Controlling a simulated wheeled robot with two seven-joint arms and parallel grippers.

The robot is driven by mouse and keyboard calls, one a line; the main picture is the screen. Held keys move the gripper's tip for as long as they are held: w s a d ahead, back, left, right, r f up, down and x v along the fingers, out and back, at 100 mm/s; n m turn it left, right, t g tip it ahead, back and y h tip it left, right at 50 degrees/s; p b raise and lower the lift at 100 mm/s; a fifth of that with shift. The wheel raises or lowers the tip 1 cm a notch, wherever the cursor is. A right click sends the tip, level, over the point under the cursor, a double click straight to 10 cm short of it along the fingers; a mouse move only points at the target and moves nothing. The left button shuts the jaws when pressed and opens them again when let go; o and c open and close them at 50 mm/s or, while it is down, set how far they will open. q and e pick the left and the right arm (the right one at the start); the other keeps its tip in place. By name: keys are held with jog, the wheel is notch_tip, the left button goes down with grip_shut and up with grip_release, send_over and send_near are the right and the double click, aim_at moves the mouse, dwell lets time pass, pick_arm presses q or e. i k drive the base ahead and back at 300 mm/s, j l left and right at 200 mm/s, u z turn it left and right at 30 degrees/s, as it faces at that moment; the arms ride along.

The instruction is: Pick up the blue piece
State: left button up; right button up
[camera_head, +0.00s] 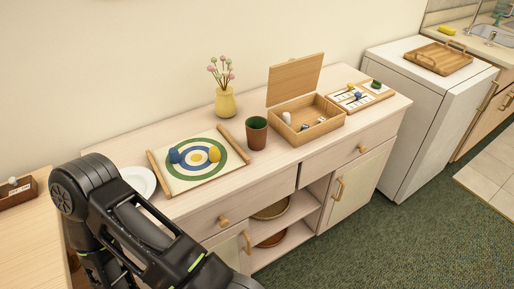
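A round blue piece (174,156) rests on the left part of a target mat (188,182), which has green, white and blue rings and a wooden rod along two sides. A yellow piece (214,154) lies near the mat's centre. A second, smaller blue piece (358,96) sits on a white and wooden game board at the right end of the sideboard. My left arm crosses the lower left of the picture, in front of the sideboard, and its gripper is not visible. My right gripper is not in view.
On the sideboard (290,158) stand a brown cup (256,133), a yellow vase (226,102) with flowers, an open wooden box (329,123) holding small items, and a white plate (139,180). A white cabinet (420,110) bears a wooden tray (438,58). Green carpet (400,235) in front is clear.

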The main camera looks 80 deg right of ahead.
aim_at(175, 157)
jog(key=z, duration=2.6)
